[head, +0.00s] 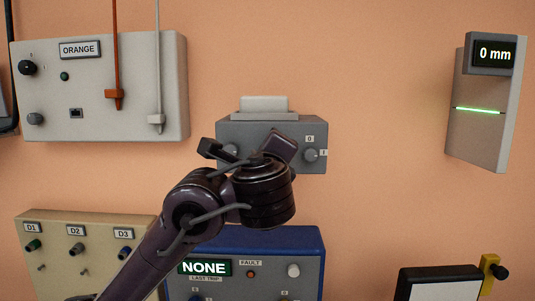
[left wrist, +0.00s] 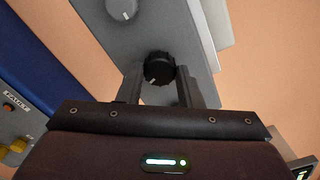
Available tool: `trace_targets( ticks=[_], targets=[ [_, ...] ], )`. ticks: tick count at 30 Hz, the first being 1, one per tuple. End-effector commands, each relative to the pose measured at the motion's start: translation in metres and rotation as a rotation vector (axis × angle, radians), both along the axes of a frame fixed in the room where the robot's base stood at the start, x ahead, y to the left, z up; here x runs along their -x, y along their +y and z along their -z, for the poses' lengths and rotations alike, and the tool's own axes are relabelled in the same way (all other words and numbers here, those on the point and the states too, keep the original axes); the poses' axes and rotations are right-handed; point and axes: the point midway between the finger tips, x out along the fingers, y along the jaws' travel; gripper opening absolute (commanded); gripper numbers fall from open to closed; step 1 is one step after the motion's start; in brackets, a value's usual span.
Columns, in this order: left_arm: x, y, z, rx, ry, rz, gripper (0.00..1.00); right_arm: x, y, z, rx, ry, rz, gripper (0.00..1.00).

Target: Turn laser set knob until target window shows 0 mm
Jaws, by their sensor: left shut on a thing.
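The target window (head: 495,54) at the upper right of the head view reads "0 mm" in light text on black. A grey control box (head: 290,130) hangs on the wall in the middle, with a lighter block on top. In the left wrist view, a black knob (left wrist: 158,67) with a white mark sits between the two fingers of my left gripper (left wrist: 158,88), which is shut on it. A grey knob (left wrist: 122,8) shows on the same box. In the head view my left wrist hides the gripped knob and much of the box's front. My right gripper is not in view.
The window's panel (head: 476,140) carries a green laser line. A blue-framed panel (head: 300,240) reading "NONE" and a beige panel (head: 55,222) with D1 to D3 are below.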

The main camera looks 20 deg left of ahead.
Motion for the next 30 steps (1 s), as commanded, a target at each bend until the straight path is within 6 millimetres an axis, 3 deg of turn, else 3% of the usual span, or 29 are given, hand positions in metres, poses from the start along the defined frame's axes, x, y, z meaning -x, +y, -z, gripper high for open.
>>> trace_targets(
  ticks=[5,6,10,20,30],
  targets=[
    [0.0,-0.001,0.002,-0.002,0.003,0.001,0.1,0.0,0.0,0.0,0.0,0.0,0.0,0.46],
    [0.0,-0.001,0.002,-0.002,0.003,0.001,0.37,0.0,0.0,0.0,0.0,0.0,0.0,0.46],
    [0.0,-0.001,0.002,-0.001,0.003,0.0,0.54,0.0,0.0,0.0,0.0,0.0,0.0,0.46],
    [0.003,-0.002,0.002,0.001,0.001,0.002,0.54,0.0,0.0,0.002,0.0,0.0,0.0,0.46],
    [0.054,-0.017,0.004,0.003,0.0,0.005,0.54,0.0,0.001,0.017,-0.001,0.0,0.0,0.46]
  ],
)
